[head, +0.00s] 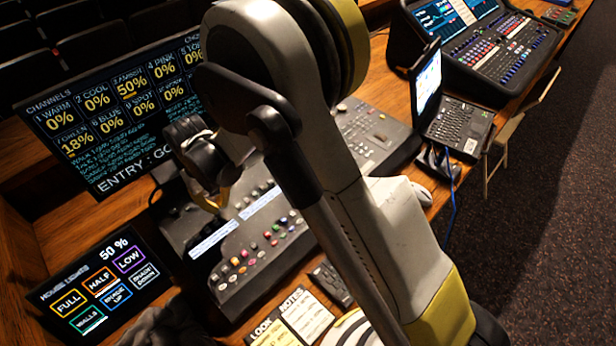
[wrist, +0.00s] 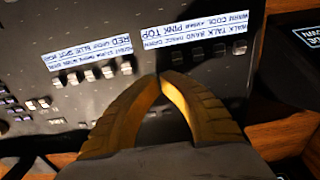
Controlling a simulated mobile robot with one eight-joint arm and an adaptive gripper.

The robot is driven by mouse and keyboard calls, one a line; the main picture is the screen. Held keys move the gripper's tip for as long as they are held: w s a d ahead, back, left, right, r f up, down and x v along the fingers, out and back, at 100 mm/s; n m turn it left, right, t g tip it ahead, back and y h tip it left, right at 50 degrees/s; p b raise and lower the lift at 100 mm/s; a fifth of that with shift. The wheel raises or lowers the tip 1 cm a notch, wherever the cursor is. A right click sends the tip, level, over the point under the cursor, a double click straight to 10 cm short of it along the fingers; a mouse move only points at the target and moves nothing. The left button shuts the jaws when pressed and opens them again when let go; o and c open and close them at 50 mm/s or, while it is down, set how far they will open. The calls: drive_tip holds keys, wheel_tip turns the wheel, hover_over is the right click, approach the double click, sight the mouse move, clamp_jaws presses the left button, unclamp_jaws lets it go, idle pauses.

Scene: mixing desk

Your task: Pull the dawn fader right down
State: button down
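The desk's sloped panel (wrist: 120,25) fills the upper wrist view, with its two label strips upside down. The strip on the right (wrist: 200,30) seems to read walk, talk, band, dance, dawn, with dawn at its left end; the print is small. A row of dark fader caps (wrist: 195,53) runs below it. My gripper (wrist: 158,76) has its yellow fingertips together just below that left end. A dawn fader cap cannot be made out there; the tips may cover it. In the head view, my gripper (head: 215,206) is low over the desk (head: 290,245), partly behind my arm.
A second strip (wrist: 90,60) with pale fader caps (wrist: 90,75) lies left of the tips. The channel monitor (head: 120,110) shows amber at 50% and green at 18%. A house lights touchscreen (head: 100,285) stands front left. Notes (head: 305,312) lie in front.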

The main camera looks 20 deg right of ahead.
drive_tip(key=shift+f, duration=0.3)
drive_tip(key=shift+r+p, duration=0.6)
drive_tip(key=shift+r, duration=0.3)
drive_tip(key=shift+w+a+r+p, duration=0.1)
drive_tip(key=shift+w+r+p, duration=0.15)
drive_tip(key=shift+r+p, duration=0.2)
drive_tip(key=shift+w+a+r+p, duration=0.1)
drive_tip(key=shift+w+r+p, duration=0.1)
drive_tip(key=shift+r+p, duration=0.25)
drive_tip(key=shift+w+a+r, duration=0.2)
drive_tip(key=shift+w+r, duration=0.15)
drive_tip(key=shift+r, duration=0.05)
drive_tip(key=shift+w+r+p, duration=0.1)
drive_tip(key=shift+r+p, duration=0.4)
drive_tip(key=shift+p, duration=0.05)
wheel_tip(320, 180, up, 4)
drive_tip(key=shift+f+p, duration=0.1)
drive_tip(key=shift+p, duration=0.95)
